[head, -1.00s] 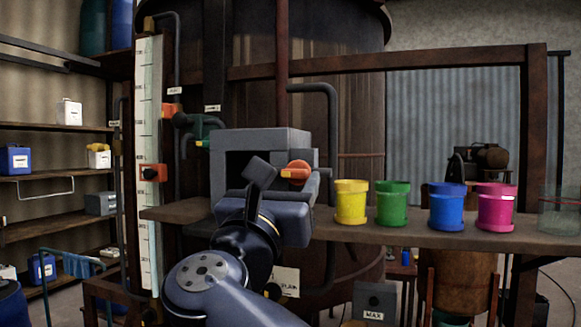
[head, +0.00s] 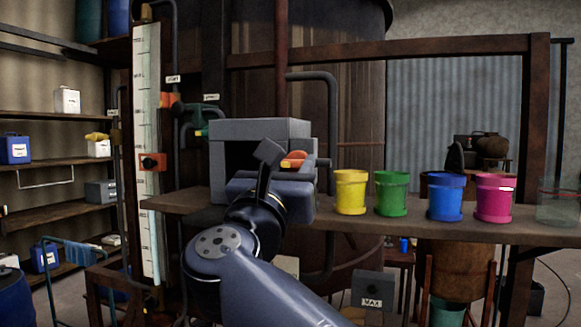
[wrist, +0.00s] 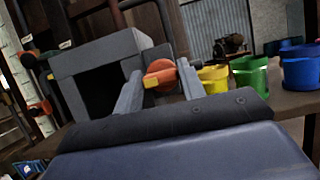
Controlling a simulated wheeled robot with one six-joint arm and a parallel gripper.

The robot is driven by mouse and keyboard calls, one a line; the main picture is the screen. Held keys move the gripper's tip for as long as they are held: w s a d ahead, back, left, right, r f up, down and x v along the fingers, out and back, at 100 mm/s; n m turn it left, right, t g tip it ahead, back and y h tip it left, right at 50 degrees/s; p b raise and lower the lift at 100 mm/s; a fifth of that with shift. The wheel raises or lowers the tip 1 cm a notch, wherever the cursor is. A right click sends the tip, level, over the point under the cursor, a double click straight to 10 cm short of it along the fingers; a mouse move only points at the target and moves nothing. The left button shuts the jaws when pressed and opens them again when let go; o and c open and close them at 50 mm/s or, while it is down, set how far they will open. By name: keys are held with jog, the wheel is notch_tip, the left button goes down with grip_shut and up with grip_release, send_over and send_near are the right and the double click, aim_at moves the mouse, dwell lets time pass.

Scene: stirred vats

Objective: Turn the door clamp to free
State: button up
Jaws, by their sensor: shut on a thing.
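The door clamp (head: 294,160) is an orange round knob with a yellow-tipped lever, on the right side of the grey box with a dark open front. In the wrist view the clamp (wrist: 160,74) lies between my two grey fingers, its yellow tip pointing left. My gripper (wrist: 159,84) is shut on the clamp. In the head view my wrist and gripper body hide the lower front of the box (head: 260,129) and part of the clamp.
The box stands on a brown shelf (head: 400,228). Yellow (head: 350,192), green (head: 391,193), blue (head: 444,196) and pink pots (head: 494,198) and a clear glass vessel (head: 557,203) stand to its right. A dark pipe (head: 332,110) rises close behind the clamp.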

jog(key=shift+c, duration=1.3)
jog(key=shift+m, duration=0.3)
jog(key=m+h+b, duration=0.1)
jog(key=m+h, duration=0.1)
jog(key=m, duration=0.1)
jog(key=shift+m+g, duration=0.3)
jog(key=shift+g, duration=0.1)
jog(key=m+g+h, duration=0.1)
jog(key=m, duration=0.4)
jog(key=m+g+h, duration=0.1)
jog(key=m, duration=0.1)
jog(key=shift+a+r+m+g+h+b, duration=0.1)
jog(key=shift+m+g+h+b, duration=0.2)
jog(key=shift+b, duration=0.05)
jog(key=m+g, duration=0.1)
jog(key=m, duration=0.1)
jog(key=m+g+p, duration=0.1)
jog(key=m, duration=0.2)
jog(key=shift+r+h, duration=0.1)
jog(key=shift+h, duration=0.2)
jog(key=m+g+p, duration=0.2)
jog(key=m, duration=0.3)
jog(key=shift+m, duration=0.3)
jog(key=shift+y, duration=0.4)
